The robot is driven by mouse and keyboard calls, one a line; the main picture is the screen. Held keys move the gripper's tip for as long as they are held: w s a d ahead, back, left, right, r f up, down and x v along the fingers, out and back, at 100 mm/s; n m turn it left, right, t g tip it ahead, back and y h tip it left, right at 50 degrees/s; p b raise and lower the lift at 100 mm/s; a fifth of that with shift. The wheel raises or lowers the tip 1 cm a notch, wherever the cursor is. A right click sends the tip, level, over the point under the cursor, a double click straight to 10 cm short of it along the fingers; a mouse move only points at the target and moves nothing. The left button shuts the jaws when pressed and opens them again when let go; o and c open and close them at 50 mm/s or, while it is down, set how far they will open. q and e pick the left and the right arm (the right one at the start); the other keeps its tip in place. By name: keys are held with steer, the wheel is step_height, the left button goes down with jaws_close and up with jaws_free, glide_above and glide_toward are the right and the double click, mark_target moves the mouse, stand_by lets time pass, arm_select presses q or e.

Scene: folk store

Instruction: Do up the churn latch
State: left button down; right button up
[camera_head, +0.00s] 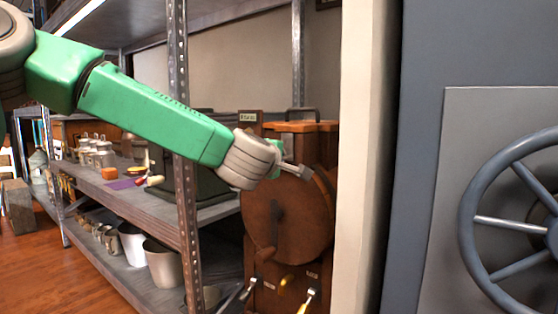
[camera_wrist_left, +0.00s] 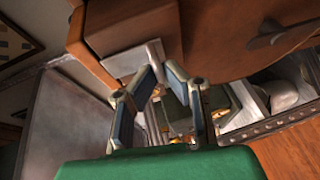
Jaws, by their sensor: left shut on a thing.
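The churn (camera_head: 285,222) is a reddish-brown wooden drum with a round face, standing beside the end of the shelving in the head view. In the left wrist view its wooden body (camera_wrist_left: 225,45) fills the top. My left gripper (camera_head: 290,170) reaches in from the left to the drum's upper edge. In the left wrist view the blue-padded fingers (camera_wrist_left: 161,76) are closed around a grey metal latch (camera_wrist_left: 150,55) at the churn's edge. The wrist partly hides the latch in the head view. My right gripper is in neither view.
Metal shelving (camera_head: 195,215) with jars, pots and tools runs along the left, its upright post (camera_head: 180,120) close behind my arm. A pale wall edge (camera_head: 360,150) stands right of the churn. A large handwheel (camera_head: 480,220) is at far right.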

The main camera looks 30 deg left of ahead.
arm_select(q)
steer(key=c, duration=1.7)
jaws_free()
steer(key=shift+f, duration=0.3)
steer(key=shift+a+r, duration=0.1)
steer(key=v, duration=1.2)
steer(key=shift+a, duration=0.1)
steer(key=shift+w, duration=0.1)
